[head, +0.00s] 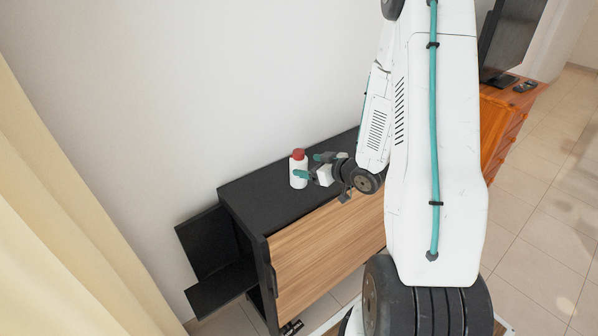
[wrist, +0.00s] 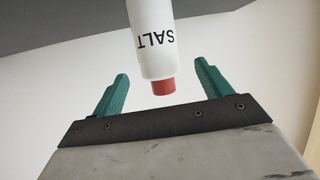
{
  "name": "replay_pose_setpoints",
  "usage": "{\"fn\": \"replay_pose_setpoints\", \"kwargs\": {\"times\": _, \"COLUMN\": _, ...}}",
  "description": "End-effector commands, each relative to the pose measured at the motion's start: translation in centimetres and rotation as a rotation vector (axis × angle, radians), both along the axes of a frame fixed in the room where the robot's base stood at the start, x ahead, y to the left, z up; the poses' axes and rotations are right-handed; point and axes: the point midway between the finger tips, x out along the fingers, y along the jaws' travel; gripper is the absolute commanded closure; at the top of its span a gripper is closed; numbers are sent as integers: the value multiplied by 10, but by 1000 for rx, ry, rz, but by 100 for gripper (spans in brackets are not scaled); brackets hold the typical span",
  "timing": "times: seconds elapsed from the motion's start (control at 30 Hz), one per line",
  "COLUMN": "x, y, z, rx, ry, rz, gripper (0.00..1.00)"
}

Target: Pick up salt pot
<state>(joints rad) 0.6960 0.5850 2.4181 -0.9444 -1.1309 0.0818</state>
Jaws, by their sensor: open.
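The salt pot (head: 298,172) is a white bottle with a red cap. It stands upright on the black top of a cabinet (head: 245,192) near the wall. In the wrist view the salt pot (wrist: 153,40) appears upside down, with its SALT lettering readable and its red cap towards the gripper base. My gripper (head: 308,166) is at the pot's right side, with its green fingers close around or beside it. In the wrist view my gripper (wrist: 160,85) is open, one green finger on each side of the pot, with gaps visible. Contact cannot be told.
The cabinet has a wooden front (head: 320,250) and a black side shelf (head: 215,265). A white wall stands behind it and a cream curtain (head: 60,220) hangs at the left. An orange wooden chest (head: 500,125) with a dark screen stands at the right. Tiled floor (head: 545,240) is free at the right.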

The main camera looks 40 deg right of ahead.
Motion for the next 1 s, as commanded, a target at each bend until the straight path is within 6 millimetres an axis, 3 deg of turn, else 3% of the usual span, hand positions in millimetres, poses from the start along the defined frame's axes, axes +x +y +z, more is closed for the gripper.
{"fn": "replay_pose_setpoints", "kwargs": {"times": 0.17, "x": -1, "y": 2, "z": -8, "rx": 47, "ry": -44, "rz": 17, "gripper": 23}}
{"fn": "replay_pose_setpoints", "kwargs": {"times": 0.73, "x": 65, "y": 13, "z": -31, "rx": 47, "ry": -47, "rz": 17, "gripper": 23}}
{"fn": "replay_pose_setpoints", "kwargs": {"times": 1.0, "x": 69, "y": 14, "z": -31, "rx": 46, "ry": -47, "rz": 17, "gripper": 23}}
